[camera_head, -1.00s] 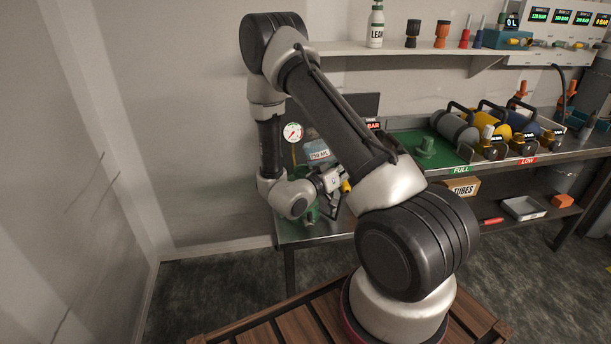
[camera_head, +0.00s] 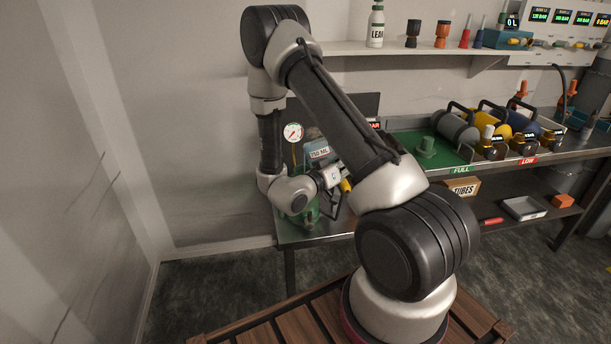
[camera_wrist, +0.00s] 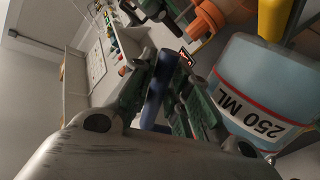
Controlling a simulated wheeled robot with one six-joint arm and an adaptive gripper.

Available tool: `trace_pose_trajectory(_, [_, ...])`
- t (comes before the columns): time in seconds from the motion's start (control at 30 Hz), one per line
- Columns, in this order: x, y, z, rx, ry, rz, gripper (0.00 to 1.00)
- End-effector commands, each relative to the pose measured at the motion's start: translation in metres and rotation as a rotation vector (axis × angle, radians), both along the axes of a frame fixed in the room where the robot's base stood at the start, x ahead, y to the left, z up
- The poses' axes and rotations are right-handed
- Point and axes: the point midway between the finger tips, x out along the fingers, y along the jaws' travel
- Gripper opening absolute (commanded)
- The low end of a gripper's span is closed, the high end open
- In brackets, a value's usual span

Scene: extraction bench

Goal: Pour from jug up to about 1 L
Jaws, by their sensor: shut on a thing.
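My gripper (camera_wrist: 165,88) is shut on a dark blue upright bar (camera_wrist: 152,103), which looks like the jug's handle. In the head view my gripper (camera_head: 331,179) is low over the left end of the bench, partly hidden by my arm. A pale blue vessel, seemingly the jug (camera_wrist: 262,78), is close beside the fingers in the wrist view; its white label reads 250 ML. It also shows in the head view (camera_head: 316,145), tilted behind my arm. A green container (camera_head: 297,216) is below my wrist, mostly hidden. Any liquid stream is hidden.
A round gauge (camera_head: 293,132) stands behind the jug. A shelf (camera_head: 400,48) above holds a white bottle (camera_head: 376,25). A wall (camera_head: 120,130) is at left.

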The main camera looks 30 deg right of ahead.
Motion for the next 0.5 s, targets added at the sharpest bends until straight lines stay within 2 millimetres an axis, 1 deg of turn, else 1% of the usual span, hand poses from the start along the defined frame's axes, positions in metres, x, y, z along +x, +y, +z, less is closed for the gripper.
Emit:
trace_pose_trajectory(0.27, [0.0, 0.0, 0.002, -0.003, 0.001, 0.0, 0.0])
trace_pose_trajectory(0.5, [0.001, 0.0, 0.011, -0.016, 0.046, 0.0, 0.0])
